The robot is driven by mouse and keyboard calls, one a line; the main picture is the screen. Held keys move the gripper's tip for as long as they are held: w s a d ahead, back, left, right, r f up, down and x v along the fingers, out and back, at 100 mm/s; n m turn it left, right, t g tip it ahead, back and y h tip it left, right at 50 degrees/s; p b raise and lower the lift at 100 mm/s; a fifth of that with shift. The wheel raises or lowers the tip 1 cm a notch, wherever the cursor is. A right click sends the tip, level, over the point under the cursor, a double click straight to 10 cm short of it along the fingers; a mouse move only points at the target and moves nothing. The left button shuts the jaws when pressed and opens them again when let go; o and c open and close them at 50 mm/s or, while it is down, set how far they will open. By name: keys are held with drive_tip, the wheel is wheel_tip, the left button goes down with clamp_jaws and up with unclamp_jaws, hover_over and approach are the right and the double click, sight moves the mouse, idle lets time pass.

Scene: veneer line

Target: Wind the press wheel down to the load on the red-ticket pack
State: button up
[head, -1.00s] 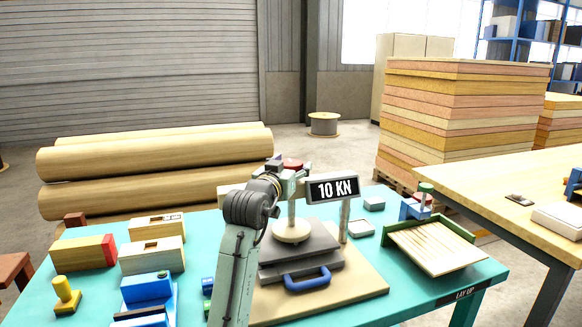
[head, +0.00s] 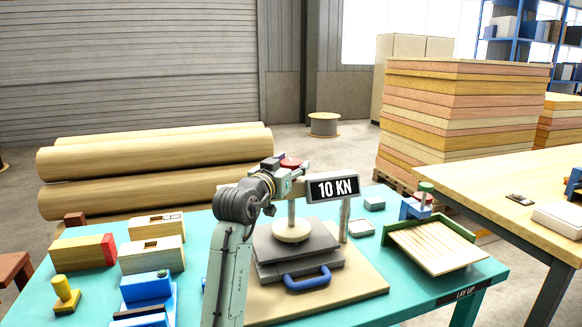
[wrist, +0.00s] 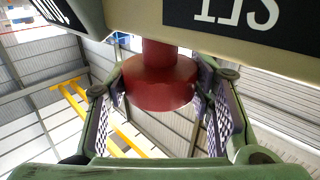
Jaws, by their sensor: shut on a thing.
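The press stands on the teal table, with a round pale pad (head: 291,229) pressed down over dark grey plates (head: 290,245). Its sign (head: 333,188) reads 10 KN. The red press wheel (head: 291,162) is at the top, partly hidden by my gripper (head: 291,168). In the wrist view the wheel (wrist: 160,84) sits between the two fingers of my gripper (wrist: 161,90), which are shut on its sides. I see no red ticket on what lies in the press; my arm hides part of it.
A block with a red end (head: 108,249), pale wooden boxes (head: 150,256) and a yellow stamp-like piece (head: 66,294) lie to the left. A slatted tray (head: 437,247) lies right. The press has a blue handle (head: 307,278) in front.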

drive_tip(key=o, duration=1.2)
drive_tip(key=v, duration=1.2)
